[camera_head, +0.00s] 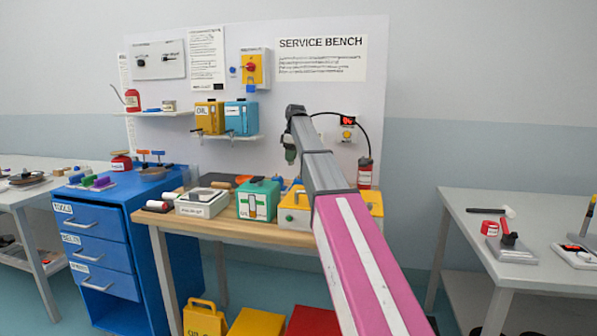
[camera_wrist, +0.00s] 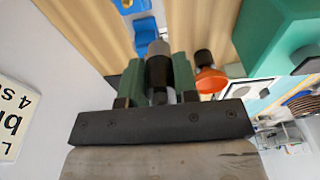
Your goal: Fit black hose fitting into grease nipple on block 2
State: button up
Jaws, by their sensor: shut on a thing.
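My gripper (camera_wrist: 157,80) has green jaws shut on the black hose fitting (camera_wrist: 158,72), whose grey tip points away from the wrist into the picture. In the head view my gripper (camera_head: 290,153) is held above the service bench. A black hose (camera_head: 352,120) arcs from near it to a red canister (camera_head: 365,172) at the right. In the wrist view a blue part (camera_wrist: 145,30) lies just beyond the fitting's tip, apart or touching I cannot tell. I cannot make out a grease nipple or a number on any block.
An orange-headed part (camera_wrist: 210,80) is right of my jaws. A blue drawer cabinet (camera_head: 98,240) stands left.

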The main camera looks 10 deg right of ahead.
jog(key=w+d+f, duration=0.2)
jog(key=d, duration=0.1)
jog(key=shift+w+d+f, duration=0.1)
jog(key=shift+d+f, duration=0.15)
jog(key=shift+f, duration=2.1)
jog(key=shift+f, duration=0.1)
jog(key=o, duration=1)
jog(key=shift+c, duration=0.2)
notch_tip(320, 180, up, 12)
jog(key=d, duration=0.1)
jog(key=shift+s+d, duration=0.2)
jog(key=shift+s, duration=0.1)
